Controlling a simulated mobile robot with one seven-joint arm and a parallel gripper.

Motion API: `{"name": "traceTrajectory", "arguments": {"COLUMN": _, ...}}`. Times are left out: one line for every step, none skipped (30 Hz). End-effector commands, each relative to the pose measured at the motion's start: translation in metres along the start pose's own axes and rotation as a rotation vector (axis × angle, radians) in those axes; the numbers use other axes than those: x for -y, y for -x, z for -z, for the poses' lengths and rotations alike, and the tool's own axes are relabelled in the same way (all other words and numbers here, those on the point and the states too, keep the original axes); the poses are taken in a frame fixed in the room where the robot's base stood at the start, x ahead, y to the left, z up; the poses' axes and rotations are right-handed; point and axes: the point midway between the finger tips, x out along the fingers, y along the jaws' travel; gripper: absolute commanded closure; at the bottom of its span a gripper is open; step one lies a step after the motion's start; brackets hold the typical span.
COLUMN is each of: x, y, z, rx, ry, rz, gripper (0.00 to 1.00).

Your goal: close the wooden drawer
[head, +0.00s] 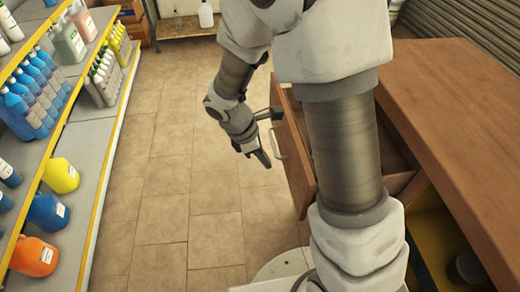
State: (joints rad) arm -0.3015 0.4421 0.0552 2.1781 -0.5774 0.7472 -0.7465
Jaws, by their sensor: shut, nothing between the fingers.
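The wooden drawer (293,158) stands open, pulled out to the left from the brown wooden counter (455,120). Its front panel faces left and carries a pale metal handle (279,146). My arm crosses in front of much of the drawer and hides most of its inside. My gripper (264,158) is shut and empty, on the left, outer side of the drawer front, close to the handle. I cannot tell whether it touches the handle or the panel.
A shelf unit on the left holds blue bottles (25,112), a yellow jug (61,176) and an orange jug (34,256). The tiled floor (165,180) between shelf and counter is clear. A white jug (206,14) stands at the back.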

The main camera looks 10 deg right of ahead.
Motion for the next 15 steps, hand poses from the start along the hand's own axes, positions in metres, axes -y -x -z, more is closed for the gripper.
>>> {"name": "traceTrajectory", "arguments": {"x": 0.002, "y": -0.014, "z": 0.000, "rx": 0.002, "ry": 0.001, "rz": 0.006, "gripper": 1.00}}
{"name": "traceTrajectory", "arguments": {"x": 0.002, "y": -0.021, "z": 0.000, "rx": 0.002, "ry": 0.002, "rz": 0.005, "gripper": 1.00}}
{"name": "traceTrajectory", "arguments": {"x": 0.002, "y": -0.029, "z": 0.000, "rx": 0.002, "ry": 0.001, "rz": 0.005, "gripper": 1.00}}
{"name": "traceTrajectory", "arguments": {"x": 0.001, "y": -0.034, "z": 0.001, "rx": 0.001, "ry": 0.001, "rz": 0.005, "gripper": 1.00}}
{"name": "traceTrajectory", "arguments": {"x": 0.002, "y": -0.040, "z": 0.000, "rx": 0.002, "ry": 0.001, "rz": 0.005, "gripper": 1.00}}
{"name": "traceTrajectory", "arguments": {"x": 0.000, "y": -0.038, "z": -0.010, "rx": 0.001, "ry": -0.005, "rz": 0.001, "gripper": 1.00}}
{"name": "traceTrajectory", "arguments": {"x": 0.001, "y": -0.039, "z": -0.015, "rx": 0.001, "ry": -0.004, "rz": 0.002, "gripper": 1.00}}
{"name": "traceTrajectory", "arguments": {"x": 0.001, "y": -0.041, "z": -0.019, "rx": 0.000, "ry": -0.004, "rz": 0.002, "gripper": 1.00}}
{"name": "traceTrajectory", "arguments": {"x": 0.001, "y": -0.043, "z": -0.023, "rx": 0.000, "ry": -0.004, "rz": 0.002, "gripper": 1.00}}
{"name": "traceTrajectory", "arguments": {"x": 0.001, "y": -0.044, "z": -0.026, "rx": 0.000, "ry": -0.004, "rz": 0.001, "gripper": 1.00}}
{"name": "traceTrajectory", "arguments": {"x": 0.001, "y": -0.045, "z": -0.029, "rx": 0.000, "ry": -0.003, "rz": 0.001, "gripper": 1.00}}
{"name": "traceTrajectory", "arguments": {"x": 0.001, "y": -0.046, "z": -0.032, "rx": 0.000, "ry": -0.002, "rz": 0.001, "gripper": 1.00}}
{"name": "traceTrajectory", "arguments": {"x": 0.000, "y": -0.047, "z": -0.034, "rx": 0.000, "ry": -0.002, "rz": 0.001, "gripper": 1.00}}
{"name": "traceTrajectory", "arguments": {"x": 0.000, "y": -0.048, "z": -0.035, "rx": 0.000, "ry": -0.001, "rz": 0.001, "gripper": 1.00}}
{"name": "traceTrajectory", "arguments": {"x": 0.000, "y": -0.048, "z": -0.036, "rx": 0.000, "ry": -0.001, "rz": 0.000, "gripper": 1.00}}
